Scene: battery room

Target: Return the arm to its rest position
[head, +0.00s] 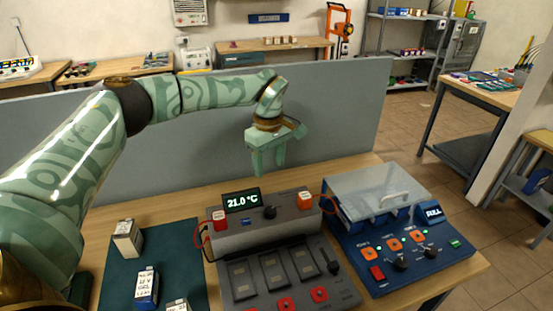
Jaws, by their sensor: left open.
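My left arm comes in from the left, arches over the table and bends down at the wrist. Its gripper (270,172) hangs above the back of the grey console (262,236), in front of the grey partition. The fingers point down and are apart, with nothing between them. The gripper looks clear of the console. My right gripper does not show.
The console shows 21.0 °C. A blue unit (405,262) with a clear lid (375,192) stands to its right. Several battery-like blocks (146,287) are on the dark mat (190,252) at left. A grey partition (340,118) closes the table's back.

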